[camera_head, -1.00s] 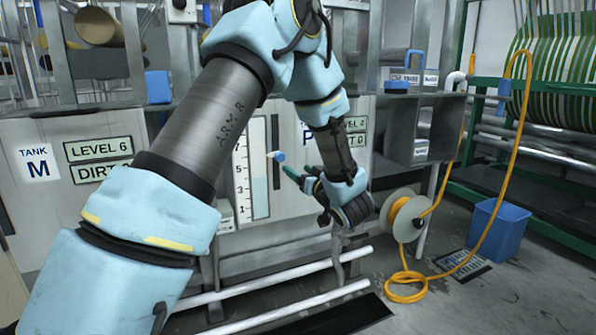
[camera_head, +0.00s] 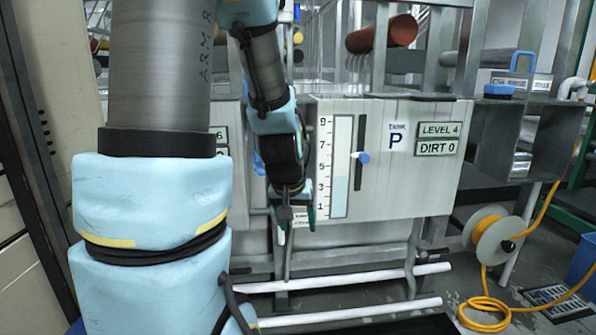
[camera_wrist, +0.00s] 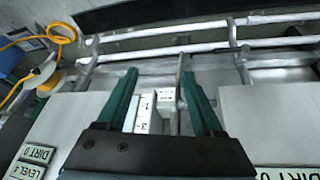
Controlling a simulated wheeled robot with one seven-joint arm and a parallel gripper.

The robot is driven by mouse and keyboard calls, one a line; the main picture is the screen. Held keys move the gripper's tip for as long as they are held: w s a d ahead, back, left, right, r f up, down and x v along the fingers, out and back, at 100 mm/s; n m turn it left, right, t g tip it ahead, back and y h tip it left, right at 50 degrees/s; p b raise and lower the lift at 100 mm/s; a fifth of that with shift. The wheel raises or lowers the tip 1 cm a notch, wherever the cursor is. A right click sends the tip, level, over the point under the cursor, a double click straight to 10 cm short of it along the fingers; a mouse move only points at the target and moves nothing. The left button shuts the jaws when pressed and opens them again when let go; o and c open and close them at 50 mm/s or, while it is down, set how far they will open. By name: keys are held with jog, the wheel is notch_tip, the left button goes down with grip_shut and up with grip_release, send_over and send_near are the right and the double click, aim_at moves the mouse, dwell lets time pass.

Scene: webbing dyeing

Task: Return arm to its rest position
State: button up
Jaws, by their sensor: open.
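My gripper (camera_head: 296,218) hangs pointing down in front of the tank fronts in the head view, at the left edge of tank P (camera_head: 385,165). In the wrist view its two green fingers (camera_wrist: 160,95) are spread apart, with nothing held between them. Tank P has a white level gauge (camera_head: 336,165), a blue-tipped knob (camera_head: 362,157) and signs reading LEVEL 4 and DIRT 0. My arm covers much of the left side of the head view and hides most of the neighbouring tank.
White rails (camera_head: 350,277) run low in front of the tanks. At right are a hose reel (camera_head: 492,238) with an orange hose on the floor (camera_head: 485,312), a grey shelf unit (camera_head: 558,130) and a blue bin (camera_head: 583,262). A reddish roll (camera_head: 385,36) lies above tank P.

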jog(key=s+a+g+y, duration=0.1)
jog(key=s+a+g, duration=0.2)
jog(key=s+a, duration=0.5)
notch_tip(320, 180, up, 18)
jog(key=d+p, duration=0.1)
jog(key=p, duration=1.7)
jog(key=shift+d+f+n, duration=0.2)
jog(key=shift+f+n, duration=0.05)
jog(key=shift+n, duration=0.05)
jog(key=shift+s, duration=0.1)
